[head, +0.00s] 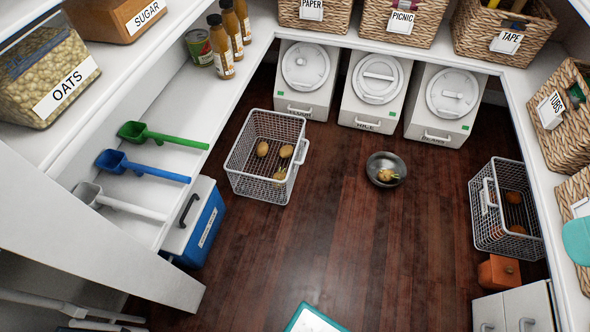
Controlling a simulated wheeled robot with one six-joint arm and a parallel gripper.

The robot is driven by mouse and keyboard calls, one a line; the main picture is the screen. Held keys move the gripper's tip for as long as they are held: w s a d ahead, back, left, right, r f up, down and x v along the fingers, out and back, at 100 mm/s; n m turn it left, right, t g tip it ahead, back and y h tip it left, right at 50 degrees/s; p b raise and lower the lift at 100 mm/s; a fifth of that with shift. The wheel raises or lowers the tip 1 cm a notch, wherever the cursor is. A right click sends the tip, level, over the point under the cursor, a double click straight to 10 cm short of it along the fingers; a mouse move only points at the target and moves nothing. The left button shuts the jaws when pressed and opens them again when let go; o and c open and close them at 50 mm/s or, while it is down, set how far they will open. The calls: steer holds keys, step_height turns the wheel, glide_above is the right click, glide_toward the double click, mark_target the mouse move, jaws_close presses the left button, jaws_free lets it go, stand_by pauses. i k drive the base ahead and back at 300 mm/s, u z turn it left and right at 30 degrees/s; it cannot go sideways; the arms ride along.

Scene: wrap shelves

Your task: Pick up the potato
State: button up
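A white wire basket (240,160) on the floor left of centre holds several brown-yellow lumps that look like potatoes (262,149). One of them, at the basket's lower right, seems to have pale green bits on it. A dark round bowl (374,161) on the floor right of centre holds a yellowish potato-like item (386,175) with pale green sprout-like parts. I cannot tell which one is the task's potato. My gripper is not in view.
A second wire basket (478,205) with reddish-brown items stands at the right. White lidded bins (374,92) line the back. A blue-and-white cooler (203,225) stands at left. A teal-edged object (312,320) shows at the bottom. The middle floor is clear.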

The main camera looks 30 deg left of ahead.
mark_target(279, 175)
steer(key=u, duration=0.15)
steer(key=i, duration=0.65)
steer(key=u, duration=1.05)
steer(key=i, duration=0.5)
steer(key=u, duration=0.6)
